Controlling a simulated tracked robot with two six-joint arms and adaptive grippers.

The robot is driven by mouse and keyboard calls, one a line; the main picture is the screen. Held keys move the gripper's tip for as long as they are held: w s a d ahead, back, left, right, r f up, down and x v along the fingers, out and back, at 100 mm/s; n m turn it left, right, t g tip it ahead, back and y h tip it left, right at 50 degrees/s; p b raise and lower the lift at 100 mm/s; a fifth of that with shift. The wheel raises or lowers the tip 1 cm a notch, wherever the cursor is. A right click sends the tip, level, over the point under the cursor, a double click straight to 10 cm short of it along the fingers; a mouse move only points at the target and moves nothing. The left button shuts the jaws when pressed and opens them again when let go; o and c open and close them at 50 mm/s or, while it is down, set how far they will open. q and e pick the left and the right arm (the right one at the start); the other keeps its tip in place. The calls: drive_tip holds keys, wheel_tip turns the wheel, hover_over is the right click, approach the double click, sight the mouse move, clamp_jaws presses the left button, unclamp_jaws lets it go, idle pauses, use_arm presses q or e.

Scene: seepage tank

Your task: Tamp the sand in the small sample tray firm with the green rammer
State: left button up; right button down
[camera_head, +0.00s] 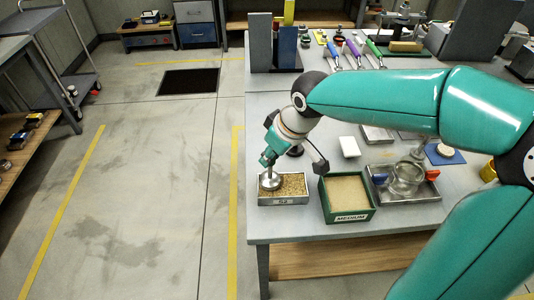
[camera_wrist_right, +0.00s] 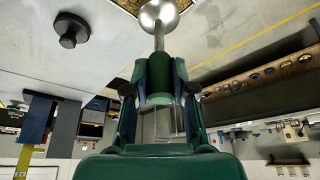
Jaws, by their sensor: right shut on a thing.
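The small sample tray (camera_head: 284,201) is a metal tray of tan sand (camera_head: 293,184) at the bench's front left corner. My right gripper (camera_head: 272,148) is above its left part, pointing down. It is shut on the handle of the green rammer (camera_wrist_right: 160,76), between both fingers in the right wrist view (camera_wrist_right: 160,92). The rammer's round metal foot (camera_head: 270,182) is over the left end of the sand; I cannot tell whether it presses on it. A corner of the tray shows beyond the foot in the wrist view. My left gripper is not in view.
A green box labelled MEDIUM (camera_head: 346,217) holds sand just right of the tray. A metal tray (camera_head: 398,198) with a glass vessel (camera_head: 406,177) stands further right. A white block (camera_head: 349,147) lies behind. The floor left of the bench is clear.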

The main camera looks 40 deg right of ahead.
drive_tip(key=shift+s, duration=0.2)
drive_tip(key=shift+f, duration=0.1)
idle(0.4)
drive_tip(key=shift+f+b, duration=0.25)
drive_tip(key=shift+b, duration=0.15)
drive_tip(key=shift+f, duration=0.2)
idle(0.9)
drive_tip(key=shift+r+p, duration=0.8)
drive_tip(key=shift+r, duration=0.5)
